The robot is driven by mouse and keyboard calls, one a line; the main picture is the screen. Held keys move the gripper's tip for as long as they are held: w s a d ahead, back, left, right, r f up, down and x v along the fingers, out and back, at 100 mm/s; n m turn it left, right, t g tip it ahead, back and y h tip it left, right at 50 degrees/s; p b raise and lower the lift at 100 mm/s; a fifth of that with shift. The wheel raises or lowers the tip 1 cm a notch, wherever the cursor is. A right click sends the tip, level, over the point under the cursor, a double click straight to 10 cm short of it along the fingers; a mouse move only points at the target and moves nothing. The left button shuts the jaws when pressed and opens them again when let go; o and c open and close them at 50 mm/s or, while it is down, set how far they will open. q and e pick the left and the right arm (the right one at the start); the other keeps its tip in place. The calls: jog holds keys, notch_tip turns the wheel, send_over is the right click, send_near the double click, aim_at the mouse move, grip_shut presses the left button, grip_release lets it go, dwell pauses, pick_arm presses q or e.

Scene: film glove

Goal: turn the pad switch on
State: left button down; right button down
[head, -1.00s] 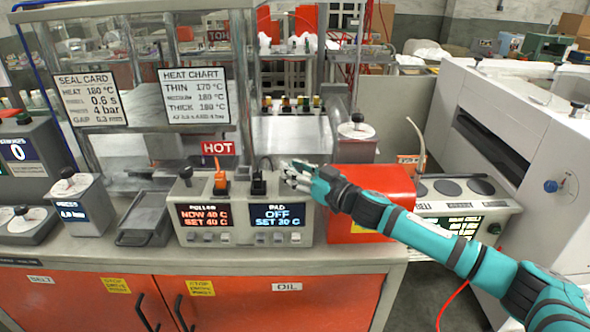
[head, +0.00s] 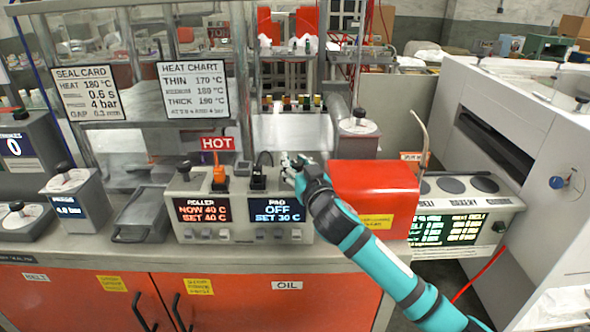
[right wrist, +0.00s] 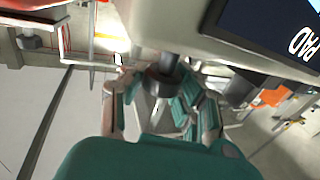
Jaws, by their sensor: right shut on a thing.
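A grey control box (head: 244,235) stands on the counter with two displays. The pad display (head: 277,210) reads PAD, OFF, SET 30 C, and its edge also shows in the right wrist view (right wrist: 268,35). My right gripper (head: 289,166) is at the box's top right corner. In the right wrist view, the dark pad switch (right wrist: 163,80), a round knob on a short stem, sits between the fingers of my right gripper (right wrist: 155,105), which is shut on it. In the head view the gripper hides this switch. My left gripper is out of view.
The roller display (head: 203,210) reads NOW 40 C, SET 40 C. An orange plug (head: 220,180) and a black plug (head: 258,178) stand on the box top, left of my gripper. A red box (head: 375,190) stands close on the right, beside my arm. A grey tray (head: 143,215) lies left.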

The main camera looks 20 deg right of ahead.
aim_at(296, 163)
jog(key=m+h+b, duration=0.1)
jog(key=h+b, duration=0.1)
jog(key=m+g+h+b, duration=0.1)
jog(key=m+h, duration=0.1)
jog(key=h, duration=0.1)
jog(key=f+m+h+b, duration=0.1)
jog(key=m+h+b, duration=0.1)
jog(key=shift+a+h+b, duration=0.1)
jog(key=shift+h+b, duration=0.2)
jog(key=shift+r+m+g+h+b, duration=0.2)
jog(key=shift+m+g+h+b, duration=0.7)
jog(key=shift+h+b, duration=0.35)
jog(key=c, duration=0.9)
grip_release()
jog(key=shift+s+r+h, duration=0.15)
jog(key=shift+r+h, duration=0.1)
jog(key=shift+c, duration=0.2)
jog(key=shift+r, duration=0.1)
notch_tip(296, 163, up, 10)
jog(key=shift+f, duration=0.1)
jog(key=shift+o, duration=0.2)
